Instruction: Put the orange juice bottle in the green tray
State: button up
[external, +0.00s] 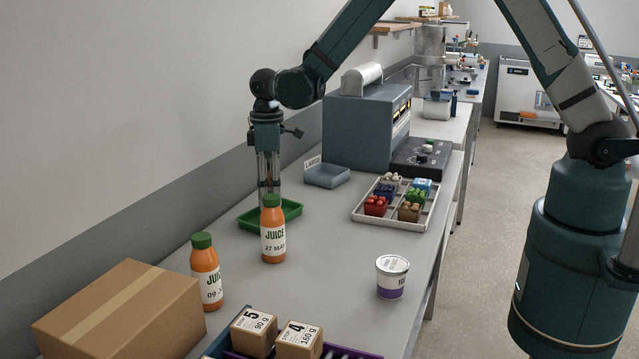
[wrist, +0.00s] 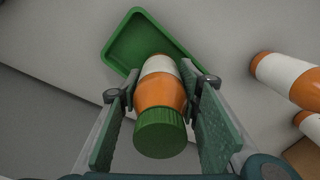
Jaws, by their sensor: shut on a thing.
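In the wrist view my gripper (wrist: 160,90) is shut on an orange juice bottle (wrist: 163,92) with a green cap. The bottle's far end overlaps the green tray (wrist: 118,50). I cannot tell if it touches the tray. In the external view my gripper (external: 268,190) points down at the green tray (external: 293,207), and the held bottle is mostly hidden behind a standing juice bottle (external: 273,240). A second juice bottle (external: 207,280) stands nearer, at the left. Two bottles also show at the right of the wrist view (wrist: 287,78).
A cardboard box (external: 120,315) is at the front left. Small cartons (external: 298,340) and a white-purple tub (external: 391,280) are in front. A blue-grey tray (external: 327,176), a grey machine (external: 365,125) and a divided tray (external: 393,222) are behind. The wall is close on the left.

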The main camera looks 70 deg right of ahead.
jog(key=shift+f, duration=0.4)
jog(key=shift+f, duration=0.15)
jog(key=o, duration=1)
jog(key=shift+o, duration=0.2)
jog(key=shift+r, duration=0.2)
jog(key=shift+r, duration=6)
jog(key=shift+s+r, duration=0.1)
